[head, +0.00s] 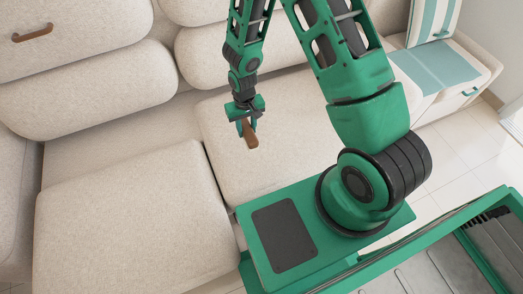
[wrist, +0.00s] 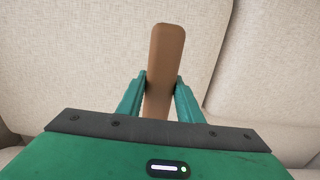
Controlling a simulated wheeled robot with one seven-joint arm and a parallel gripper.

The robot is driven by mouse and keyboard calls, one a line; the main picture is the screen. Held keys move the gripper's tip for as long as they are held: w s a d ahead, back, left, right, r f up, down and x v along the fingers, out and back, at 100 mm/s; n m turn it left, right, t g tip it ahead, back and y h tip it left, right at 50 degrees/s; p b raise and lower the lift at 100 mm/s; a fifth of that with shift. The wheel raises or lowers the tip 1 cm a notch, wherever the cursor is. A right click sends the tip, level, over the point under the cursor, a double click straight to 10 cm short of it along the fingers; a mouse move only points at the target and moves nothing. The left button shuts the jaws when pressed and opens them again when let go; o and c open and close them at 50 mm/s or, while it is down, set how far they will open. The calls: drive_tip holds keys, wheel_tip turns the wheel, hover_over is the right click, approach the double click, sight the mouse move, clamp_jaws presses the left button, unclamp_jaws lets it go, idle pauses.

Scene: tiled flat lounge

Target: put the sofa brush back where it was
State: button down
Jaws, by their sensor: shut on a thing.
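A flat brown wooden piece with a rounded end, which looks like the sofa brush (head: 251,138), is in my gripper (head: 246,125). In the wrist view the brush (wrist: 165,60) stands between the two green fingers of my gripper (wrist: 160,92), which press on its sides. Its rounded end points away from my gripper. No bristles show; its lower part is hidden behind the gripper body. In the head view my gripper hangs in front of the beige sofa (head: 130,205), over the middle seat cushion. I cannot tell whether the brush touches the cushion.
A curved brown handle-like piece (head: 32,33) is on the back cushion at upper left. Pale floor tiles (head: 455,165) show at right.

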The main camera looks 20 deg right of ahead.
drive_tip(key=s+a, duration=0.5)
drive_tip(key=a, duration=0.2)
drive_tip(key=d+f, duration=0.2)
drive_tip(key=d, duration=0.1)
drive_tip(key=w+d+f, duration=0.1)
drive_tip(key=d+f, duration=0.1)
drive_tip(key=d, duration=0.2)
drive_tip(key=w+d+f, duration=0.1)
drive_tip(key=d+f, duration=0.1)
drive_tip(key=d, duration=0.1)
drive_tip(key=shift+d, duration=0.3)
drive_tip(key=shift+d+f, duration=0.1)
drive_tip(key=shift+f, duration=1.9)
drive_tip(key=c, duration=1.3)
unclamp_jaws()
drive_tip(key=shift+f, duration=0.1)
drive_tip(key=shift+o, duration=0.2)
